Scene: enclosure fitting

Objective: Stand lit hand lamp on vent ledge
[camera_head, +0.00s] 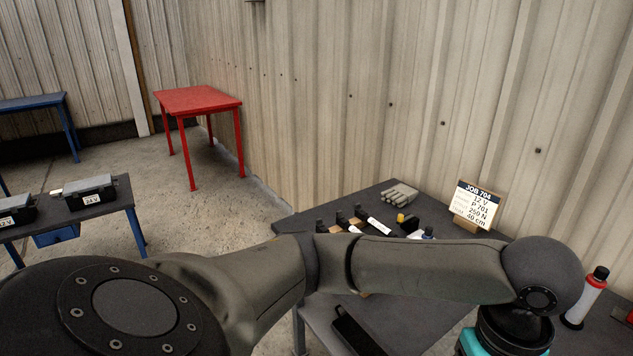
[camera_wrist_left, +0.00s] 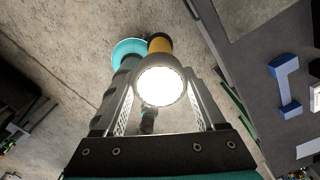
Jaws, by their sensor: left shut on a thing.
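In the left wrist view, the lit hand lamp (camera_wrist_left: 160,88) shows a bright white round face towards the camera. The floor is behind the lamp. In the head view my left arm crosses the lower part of the picture to the right, and its gripper and the lamp are out of sight. I cannot make out the vent ledge in either view. My right gripper is not in view.
A dark workbench (camera_head: 292,222) holds a job card (camera_head: 476,204), a grey bundle (camera_head: 400,193), several small parts and a white-and-red bottle (camera_head: 586,298). A red table (camera_head: 198,99) stands clear by the wall. Black cases (camera_head: 90,191) sit on a bench at left. A blue part (camera_wrist_left: 284,86) lies right of the lamp.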

